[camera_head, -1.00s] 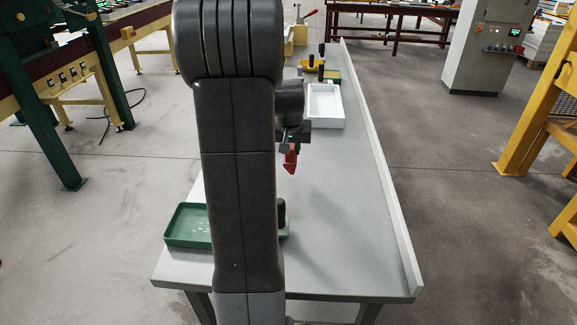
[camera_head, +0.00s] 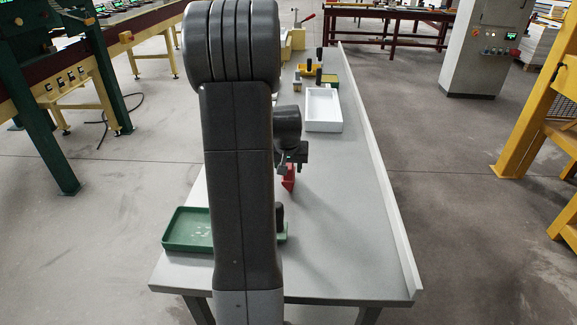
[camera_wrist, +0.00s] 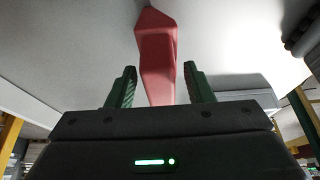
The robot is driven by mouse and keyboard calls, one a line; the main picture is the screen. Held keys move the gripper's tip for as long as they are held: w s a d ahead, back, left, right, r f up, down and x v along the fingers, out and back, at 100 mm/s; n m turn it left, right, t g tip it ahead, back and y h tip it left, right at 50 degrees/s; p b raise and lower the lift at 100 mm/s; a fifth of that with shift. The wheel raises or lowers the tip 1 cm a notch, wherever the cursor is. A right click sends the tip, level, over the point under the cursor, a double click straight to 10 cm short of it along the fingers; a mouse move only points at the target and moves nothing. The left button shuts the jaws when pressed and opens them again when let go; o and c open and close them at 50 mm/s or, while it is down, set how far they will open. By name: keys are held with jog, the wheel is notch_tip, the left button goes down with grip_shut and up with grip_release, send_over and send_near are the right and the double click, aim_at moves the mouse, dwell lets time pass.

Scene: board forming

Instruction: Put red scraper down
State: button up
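The red scraper (camera_head: 288,178) is right of my arm in the head view, below my gripper (camera_head: 290,160), over the grey table. In the wrist view the red scraper (camera_wrist: 157,55) extends away between the two green-padded fingers of my gripper (camera_wrist: 159,78). Narrow gaps show between the scraper and the fingers, clearest on the right, so the gripper looks open around it. The scraper's far end appears at or very near the table surface; exact contact is hard to tell.
A green tray (camera_head: 172,243) sits at the table's near left, partly behind my arm. A white box (camera_head: 323,126) stands farther back. A raised rim (camera_head: 384,170) runs along the table's right side. The grey tabletop (camera_head: 335,215) to the right is clear.

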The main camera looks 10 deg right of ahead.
jog(key=shift+r, duration=0.1)
jog(key=shift+r, duration=0.25)
jog(key=v, duration=1.1)
jog(key=shift+s+r, duration=0.2)
jog(key=shift+r, duration=0.1)
jog(key=x, duration=1.2)
jog(key=shift+f, duration=0.4)
jog(key=shift+w+r, duration=0.1)
jog(key=shift+r, duration=1.1)
jog(key=shift+f, duration=0.1)
